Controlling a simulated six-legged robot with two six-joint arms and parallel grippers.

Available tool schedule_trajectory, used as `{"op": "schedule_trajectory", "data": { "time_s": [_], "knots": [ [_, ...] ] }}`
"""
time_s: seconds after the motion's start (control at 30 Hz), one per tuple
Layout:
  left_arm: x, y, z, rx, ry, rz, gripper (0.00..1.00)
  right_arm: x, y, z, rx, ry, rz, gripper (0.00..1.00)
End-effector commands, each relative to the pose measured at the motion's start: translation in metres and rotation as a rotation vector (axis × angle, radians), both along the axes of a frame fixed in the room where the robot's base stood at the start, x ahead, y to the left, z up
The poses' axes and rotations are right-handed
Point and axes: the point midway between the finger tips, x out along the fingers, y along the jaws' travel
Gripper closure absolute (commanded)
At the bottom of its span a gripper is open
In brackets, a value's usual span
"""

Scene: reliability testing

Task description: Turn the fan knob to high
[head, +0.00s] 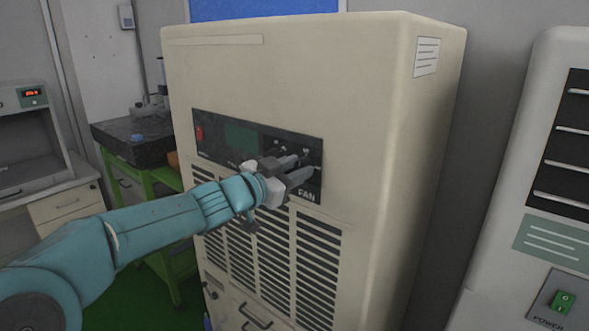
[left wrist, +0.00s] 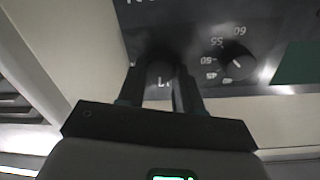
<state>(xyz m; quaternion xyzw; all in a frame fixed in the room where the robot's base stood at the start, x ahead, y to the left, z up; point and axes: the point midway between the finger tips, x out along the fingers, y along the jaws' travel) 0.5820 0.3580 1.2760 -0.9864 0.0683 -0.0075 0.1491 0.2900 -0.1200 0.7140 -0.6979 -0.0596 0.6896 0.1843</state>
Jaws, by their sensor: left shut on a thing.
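A black control panel (head: 222,152) with a white FAN label at its lower right is set in the front of a tall beige cabinet (head: 365,120). My left gripper (head: 305,170) reaches the panel's right end, just above that label. Its fingers hide the fan knob in the head view. In the left wrist view, the left gripper (left wrist: 162,85) is shut on the dark fan knob (left wrist: 161,68), one finger on each side. The knob's pointer is too dark to read. My right gripper is not in view.
A second black knob (left wrist: 238,66) with numbers around it sits close beside the fingers. The panel has a red switch (head: 199,133) and a green display (head: 241,139). A white machine (head: 545,150) stands at right, a green-framed bench (head: 140,150) at left.

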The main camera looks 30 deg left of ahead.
Motion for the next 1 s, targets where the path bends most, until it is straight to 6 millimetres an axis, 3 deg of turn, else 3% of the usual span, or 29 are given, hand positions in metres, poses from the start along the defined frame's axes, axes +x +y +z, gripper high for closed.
{"op": "schedule_trajectory", "data": {
  "time_s": [1.0],
  "knots": [
    [0.0, -0.002, -0.002, 0.93, -0.071, -0.001, 0.96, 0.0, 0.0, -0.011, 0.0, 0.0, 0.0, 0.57]
  ]
}}
